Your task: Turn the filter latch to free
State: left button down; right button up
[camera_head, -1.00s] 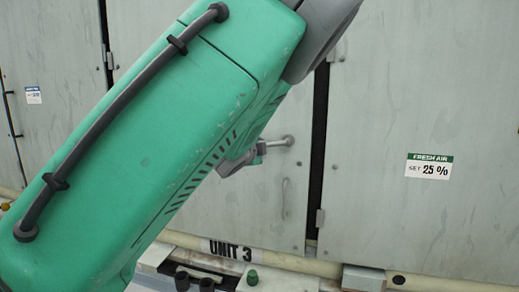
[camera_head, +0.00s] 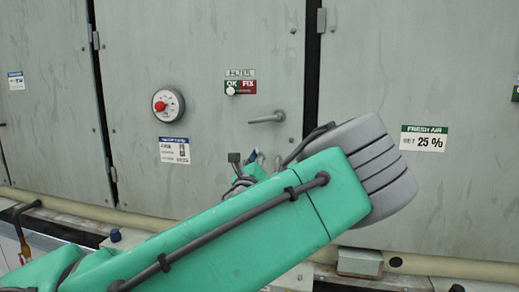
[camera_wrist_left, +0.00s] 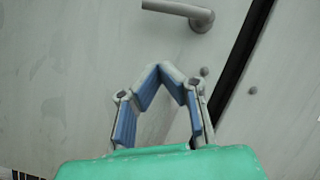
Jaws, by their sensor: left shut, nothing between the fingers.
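A grey lever handle (camera_head: 267,117) sits on the middle door, its arm lying level and pointing left from its pivot. It also shows at the top of the left wrist view (camera_wrist_left: 195,14). Above it is a FILTER label (camera_head: 240,73) over an OK/FIX plate with a small white knob (camera_head: 231,90) at the OK side. My left gripper (camera_head: 247,162) is below and left of the handle, partly hidden by my green arm. In the left wrist view its blue-padded fingers (camera_wrist_left: 161,70) meet at the tips, empty and apart from the handle. My right gripper is out of view.
A round gauge with a red centre (camera_head: 168,104) and an information sticker (camera_head: 174,150) are left of the handle. A FRESH AIR sign (camera_head: 426,138) is on the right door. A pale pipe (camera_head: 430,265) runs along the bottom. The door front around the handle is clear.

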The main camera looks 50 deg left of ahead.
pick_arm(q)
notch_tip(320, 180, down, 3)
jog(key=s+d+m+t+y+b, duration=0.1)
jog(key=m+b, duration=0.1)
jog(key=m, duration=0.1)
jog(key=m+y+p, duration=0.1)
jog(key=p, duration=0.1)
send_near(258, 130)
notch_tip(258, 130, up, 2)
jog(key=w, duration=0.2)
jog(key=r, duration=0.1)
jog(key=w+a+r, duration=0.1)
jog(key=r, duration=0.1)
jog(key=shift+w+a+r, duration=0.1)
jog(key=shift+a+r, duration=0.1)
jog(key=shift+r, duration=0.45)
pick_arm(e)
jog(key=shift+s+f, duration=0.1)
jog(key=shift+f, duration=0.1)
